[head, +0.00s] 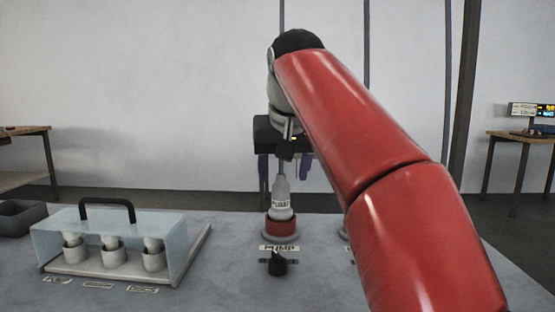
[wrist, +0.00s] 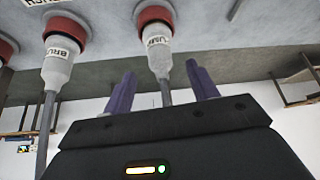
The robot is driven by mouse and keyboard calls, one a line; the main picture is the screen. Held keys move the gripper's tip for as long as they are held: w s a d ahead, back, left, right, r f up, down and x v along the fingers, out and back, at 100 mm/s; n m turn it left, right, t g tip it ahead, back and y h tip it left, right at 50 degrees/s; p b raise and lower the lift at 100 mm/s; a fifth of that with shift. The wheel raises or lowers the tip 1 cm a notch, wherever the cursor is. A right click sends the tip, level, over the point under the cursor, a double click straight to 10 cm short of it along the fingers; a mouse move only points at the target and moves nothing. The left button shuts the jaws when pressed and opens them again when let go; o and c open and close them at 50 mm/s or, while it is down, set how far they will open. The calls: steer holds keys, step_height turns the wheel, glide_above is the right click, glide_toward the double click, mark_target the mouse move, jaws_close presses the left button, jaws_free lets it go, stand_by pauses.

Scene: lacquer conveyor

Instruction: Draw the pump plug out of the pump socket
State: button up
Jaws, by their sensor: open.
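The pump plug (head: 281,196) is a pale grey plug with a label and a cable rising from its top. It stands upright in the red-ringed pump socket (head: 281,228), behind a label reading PUMP. In the wrist view the plug (wrist: 157,48) hangs from its red socket ring (wrist: 155,15), as the picture is upside down. My gripper (head: 283,176) is open above and around the plug's upper end. In the wrist view its purple fingers (wrist: 162,88) stand on either side of the cable and plug tip, apart from them.
A second plug labelled BRU (wrist: 59,58) sits in a red socket beside the pump plug. A black knob (head: 277,264) stands before the pump label. A dark bin (head: 20,218) is far left.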

mark_target(280, 194)
steer(key=shift+w+f, duration=0.1)
steer(key=shift+w, duration=0.25)
steer(key=b+x, duration=0.2)
steer(key=x, duration=0.5)
steer(key=shift+f, duration=0.3)
steer(key=c, duration=1.1)
steer(key=o, duration=0.3)
steer(key=c, duration=0.3)
steer(key=shift+r, duration=0.15)
steer(key=shift+c, duration=0.3)
